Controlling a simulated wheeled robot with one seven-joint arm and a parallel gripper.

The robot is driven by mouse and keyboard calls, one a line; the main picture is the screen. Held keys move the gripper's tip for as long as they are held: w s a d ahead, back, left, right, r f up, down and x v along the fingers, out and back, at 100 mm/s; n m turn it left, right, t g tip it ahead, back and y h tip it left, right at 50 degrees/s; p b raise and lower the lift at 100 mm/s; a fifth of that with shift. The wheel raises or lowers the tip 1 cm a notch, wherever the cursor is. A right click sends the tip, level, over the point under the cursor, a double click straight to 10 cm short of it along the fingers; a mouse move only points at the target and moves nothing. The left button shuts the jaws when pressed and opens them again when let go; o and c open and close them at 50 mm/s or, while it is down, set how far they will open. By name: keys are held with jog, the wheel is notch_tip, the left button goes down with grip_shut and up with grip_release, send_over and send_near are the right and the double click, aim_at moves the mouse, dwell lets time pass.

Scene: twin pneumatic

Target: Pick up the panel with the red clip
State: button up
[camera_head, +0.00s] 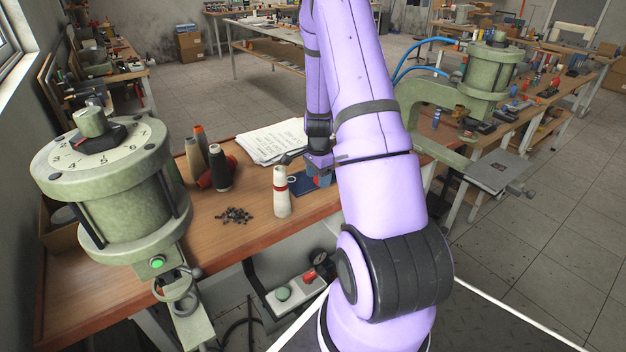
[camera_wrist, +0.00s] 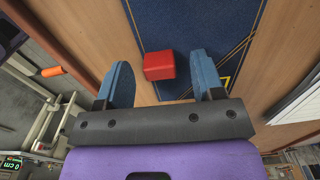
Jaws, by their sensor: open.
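The panel (camera_wrist: 205,25) is dark blue denim-like cloth with yellow stitched lines, lying on the wooden table. The red clip (camera_wrist: 159,66) is a small red block at the panel's edge facing my gripper. My gripper (camera_wrist: 161,60) is open, and its two blue fingers appear on either side of the clip in the wrist view. I see a gap beside each finger and cannot tell how far the tips are above the table. In the head view a corner of the panel (camera_head: 304,184) shows beside my gripper (camera_head: 318,172); my arm hides most of it.
A white cone (camera_head: 282,194) stands close left of the panel. Thread spools (camera_head: 218,168), papers (camera_head: 272,142) and a pile of small dark pieces (camera_head: 235,215) lie on the table (camera_head: 255,190). Green presses stand left (camera_head: 125,195) and right (camera_head: 487,78).

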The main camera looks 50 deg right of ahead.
jog(key=shift+f, duration=0.45)
jog(key=c, duration=1)
